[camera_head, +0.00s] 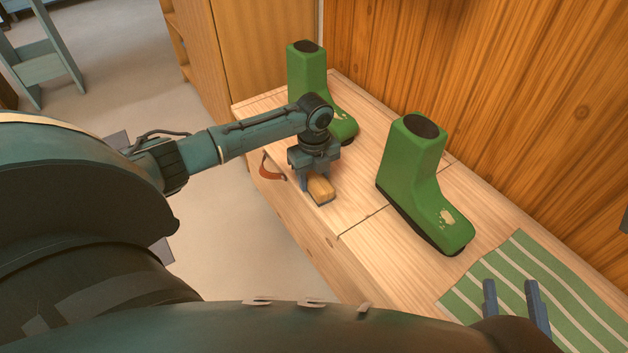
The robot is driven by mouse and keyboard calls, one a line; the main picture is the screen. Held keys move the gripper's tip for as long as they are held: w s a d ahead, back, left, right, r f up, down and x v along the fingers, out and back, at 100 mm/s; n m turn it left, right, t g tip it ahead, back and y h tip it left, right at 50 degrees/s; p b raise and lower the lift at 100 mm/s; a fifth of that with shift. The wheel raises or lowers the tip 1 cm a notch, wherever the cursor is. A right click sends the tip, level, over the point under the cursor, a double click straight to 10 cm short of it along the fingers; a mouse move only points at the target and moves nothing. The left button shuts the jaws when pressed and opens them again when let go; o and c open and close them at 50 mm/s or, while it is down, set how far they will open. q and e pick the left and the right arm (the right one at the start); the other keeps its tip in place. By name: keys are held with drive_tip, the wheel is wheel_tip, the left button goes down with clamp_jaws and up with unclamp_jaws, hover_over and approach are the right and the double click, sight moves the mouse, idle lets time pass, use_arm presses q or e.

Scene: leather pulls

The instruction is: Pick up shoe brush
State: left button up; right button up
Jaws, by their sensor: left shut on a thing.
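The shoe brush (322,190), a small block with a yellow-tan top and a darker lower edge, is near the front edge of the wooden bench top. My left gripper (313,186) points down and is shut on the shoe brush. Its fingers and wrist hide part of the brush, and I cannot tell whether the brush touches the bench. My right gripper (516,302) is at the lower right, over the striped cloth, with its two fingers apart and nothing between them.
One green boot (307,70) stands behind my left wrist, and another green boot (412,170) stands right of the brush. A green striped cloth (460,301) lies on the bench (350,258). A brown leather pull (269,172) sticks out at the front edge. A wood wall rises behind.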

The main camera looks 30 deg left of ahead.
sight(314, 175)
use_arm(q)
drive_tip(key=c, duration=0.3)
drive_tip(key=shift+r, duration=0.1)
